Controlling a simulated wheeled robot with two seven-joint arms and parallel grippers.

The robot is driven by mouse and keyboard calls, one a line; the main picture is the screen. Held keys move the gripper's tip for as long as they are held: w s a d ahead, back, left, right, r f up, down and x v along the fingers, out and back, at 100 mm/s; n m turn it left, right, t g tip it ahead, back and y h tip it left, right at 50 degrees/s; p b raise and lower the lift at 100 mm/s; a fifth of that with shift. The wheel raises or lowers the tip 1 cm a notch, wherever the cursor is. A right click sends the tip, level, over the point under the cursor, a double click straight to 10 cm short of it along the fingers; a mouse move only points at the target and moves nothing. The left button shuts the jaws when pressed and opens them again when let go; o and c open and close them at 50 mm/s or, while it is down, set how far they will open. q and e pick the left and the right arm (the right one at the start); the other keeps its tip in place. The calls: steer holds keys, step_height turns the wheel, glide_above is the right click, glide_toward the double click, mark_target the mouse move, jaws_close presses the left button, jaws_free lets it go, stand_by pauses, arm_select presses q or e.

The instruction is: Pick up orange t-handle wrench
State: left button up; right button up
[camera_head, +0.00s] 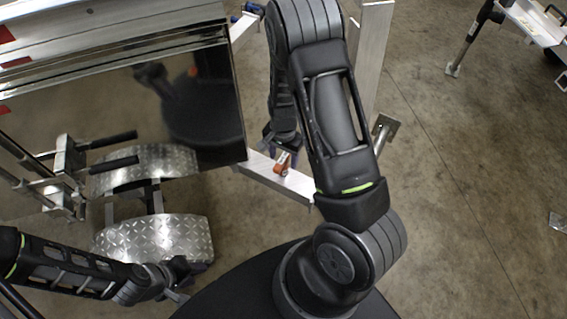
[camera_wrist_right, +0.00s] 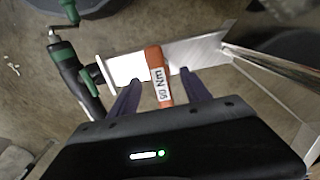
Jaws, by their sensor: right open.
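A small part of the wrench (camera_head: 281,167) shows at the beam in the head view. My right gripper (camera_wrist_right: 160,77) is open, with one purple finger on each side of the wrench's lower part. I cannot tell whether either finger touches it. In the head view my right gripper (camera_head: 282,148) is partly hidden by its own arm. My left gripper (camera_head: 184,280) is low at the left, away from the wrench; its jaws are unclear.
The aluminium trailer beam (camera_head: 255,169) runs under the wrench. A black and green crank device (camera_wrist_right: 72,67) stands left of it in the wrist view. A large reflective trailer panel (camera_head: 185,105) and a diamond-plate fender (camera_head: 155,238) are at left. Concrete floor at right is mostly clear.

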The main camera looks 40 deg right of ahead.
steer(key=shift+f, duration=0.1)
step_height(320, 180, down, 5)
stand_by(0.4)
steer(key=shift+c, duration=0.5)
jaws_close()
stand_by(0.4)
stand_by(0.8)
